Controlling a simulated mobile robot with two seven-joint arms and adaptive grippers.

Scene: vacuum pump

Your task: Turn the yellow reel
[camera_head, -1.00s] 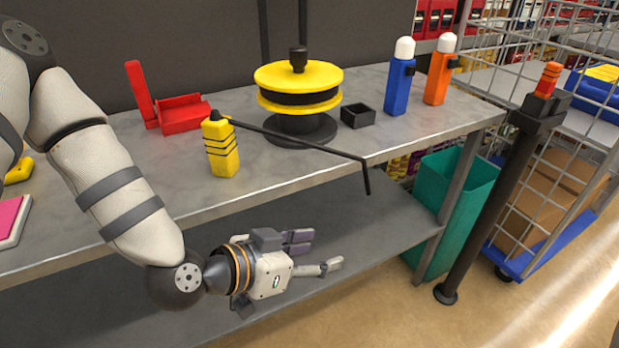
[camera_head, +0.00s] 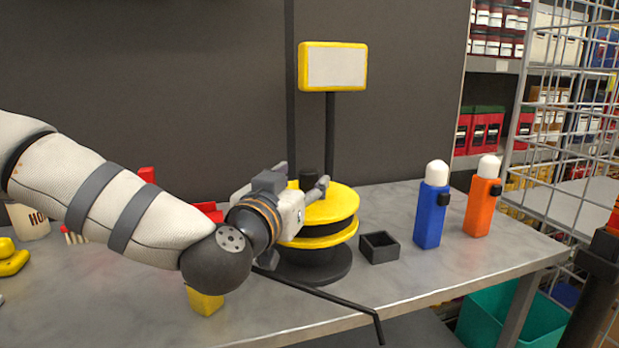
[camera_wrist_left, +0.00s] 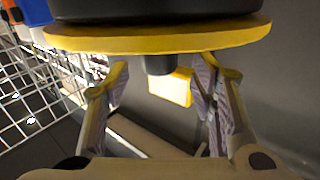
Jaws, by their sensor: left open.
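The yellow reel (camera_head: 340,206) stands on the grey workbench, with two yellow discs around a dark core, a round black base and a black knob (camera_head: 308,176) on top. My left gripper (camera_head: 302,180) is at the top of the reel, its open fingers on either side of the knob in the head view. In the left wrist view the knob (camera_wrist_left: 158,65) shows between the two spread fingers, below the yellow disc (camera_wrist_left: 160,40). I cannot tell whether a finger touches the knob. My gripper hides the reel's left side.
A small black open box (camera_head: 379,248), a blue bottle (camera_head: 431,215) and an orange bottle (camera_head: 481,205) stand right of the reel. A yellow block (camera_head: 205,301) and a bent black rod (camera_head: 335,298) lie in front. A yellow-framed sign (camera_head: 333,66) rises behind.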

